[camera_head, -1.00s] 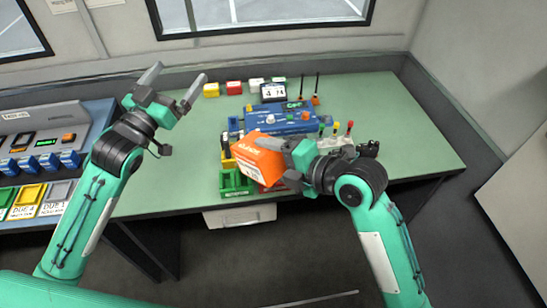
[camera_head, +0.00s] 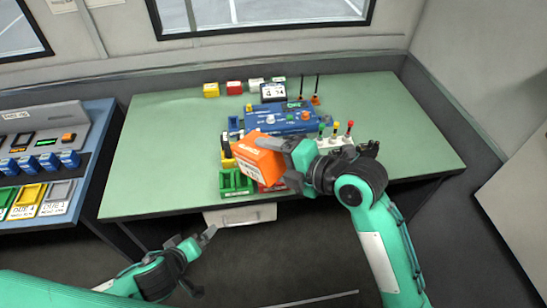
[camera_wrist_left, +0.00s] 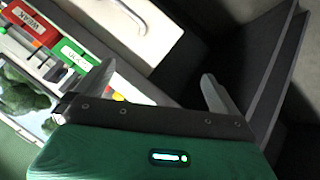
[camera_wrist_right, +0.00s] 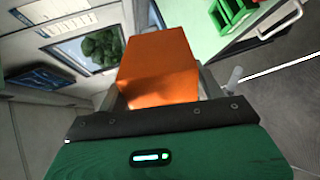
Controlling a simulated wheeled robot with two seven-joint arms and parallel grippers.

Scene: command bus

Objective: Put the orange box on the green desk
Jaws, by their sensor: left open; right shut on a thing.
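The orange box (camera_head: 256,163) is held in my right gripper (camera_head: 290,160), tilted, in front of the items at the desk's near edge. The box (camera_wrist_right: 160,70) also fills the middle of the right wrist view, between the fingers. The green desk (camera_head: 165,150) stands ahead, with a clear left part and right part. My left gripper (camera_head: 203,241) is low in front of the desk's front edge, open and empty. In the left wrist view its fingers (camera_wrist_left: 160,85) are spread with nothing between them.
A blue console (camera_head: 285,122), a green tray (camera_head: 235,183) and small coloured blocks (camera_head: 234,87) stand on the desk. A blue desk (camera_head: 92,150) with a grey panel (camera_head: 45,133) is at the left. A white drawer (camera_head: 238,216) hangs under the green desk.

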